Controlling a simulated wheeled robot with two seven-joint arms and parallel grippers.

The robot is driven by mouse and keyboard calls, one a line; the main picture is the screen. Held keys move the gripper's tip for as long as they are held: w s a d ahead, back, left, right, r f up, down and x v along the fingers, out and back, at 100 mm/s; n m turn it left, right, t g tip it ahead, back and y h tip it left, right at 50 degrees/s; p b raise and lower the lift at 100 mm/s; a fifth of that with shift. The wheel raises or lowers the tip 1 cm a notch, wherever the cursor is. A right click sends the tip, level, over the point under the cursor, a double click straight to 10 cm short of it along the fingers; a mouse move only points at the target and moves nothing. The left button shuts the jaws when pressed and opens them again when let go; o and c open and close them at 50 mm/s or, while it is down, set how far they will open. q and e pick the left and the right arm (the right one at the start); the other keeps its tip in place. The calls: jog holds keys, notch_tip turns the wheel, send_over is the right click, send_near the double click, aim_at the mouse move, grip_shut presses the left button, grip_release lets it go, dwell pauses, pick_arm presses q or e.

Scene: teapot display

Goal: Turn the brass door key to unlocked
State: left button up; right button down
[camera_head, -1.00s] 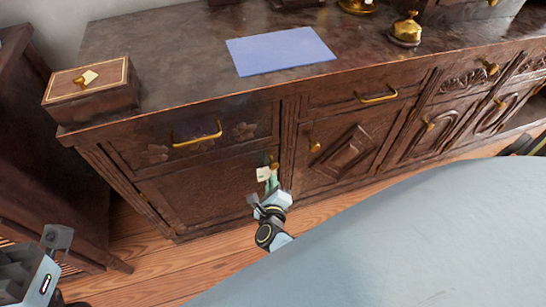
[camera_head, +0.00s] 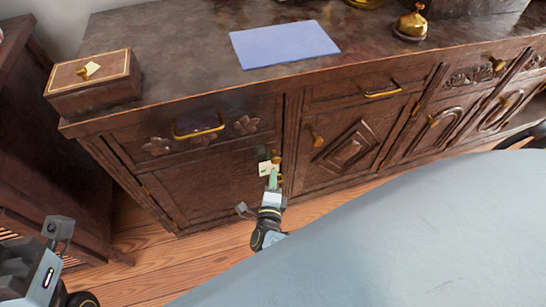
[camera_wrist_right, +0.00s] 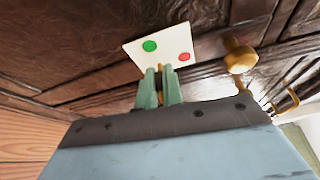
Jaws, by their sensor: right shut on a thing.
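The brass key (camera_wrist_right: 159,87) sits at the cabinet door, between the green fingers of my right gripper (camera_wrist_right: 159,85), which is shut on it. Most of the key is hidden by the fingers. A cream plate (camera_wrist_right: 162,52) with a green dot on the left and a red dot on the right is on the door just behind the fingertips. In the head view the plate (camera_head: 268,168) is just above the right gripper (camera_head: 273,180). My left gripper (camera_head: 38,262) is at the lower left, away from the door; its fingers cannot be made out.
A brass knob (camera_wrist_right: 239,56) is close beside the plate, to the right. The sideboard top holds a wooden box (camera_head: 92,82), a blue mat (camera_head: 284,44) and a brass bell (camera_head: 411,24). Wooden floor (camera_head: 170,262) is clear in front.

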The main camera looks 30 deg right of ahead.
dwell(0.5)
jog(key=c, duration=1.5)
grip_release()
jog(key=shift+c, duration=0.2)
